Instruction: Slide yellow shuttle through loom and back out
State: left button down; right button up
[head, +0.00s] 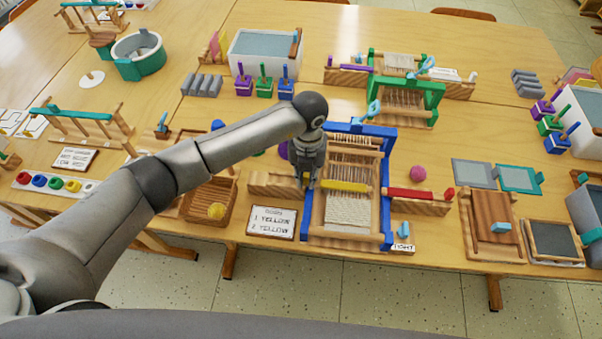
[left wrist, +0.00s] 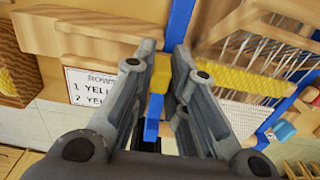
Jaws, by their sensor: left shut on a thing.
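The blue-framed loom (head: 387,190) stands at the table's front edge, with pale warp threads and cream cloth (head: 348,209). The yellow shuttle (head: 346,187) lies across the loom's threads. In the left wrist view, its yellow end (left wrist: 161,72) is between my finger pads, and a textured yellow length (left wrist: 240,85) shows beyond the blue frame. My left gripper (head: 307,183) is at the loom's left side, shut on this end. The fingers and blue frame hide part of the shuttle. My right gripper is in neither view.
A wooden side rest (head: 268,184) extends left of the loom. A red shuttle (head: 410,194) lies on the right rest. A row card (head: 271,222) reads 1 yellow, 2 yellow. A basket (head: 188,203) with yellow yarn is left. A green loom (head: 436,97) stands behind.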

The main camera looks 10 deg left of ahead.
pick_arm(q)
jog(key=c, duration=1.4)
grip_release()
jog(key=shift+d, duration=0.3)
jog(key=shift+c, duration=0.2)
notch_tip(320, 180, up, 12)
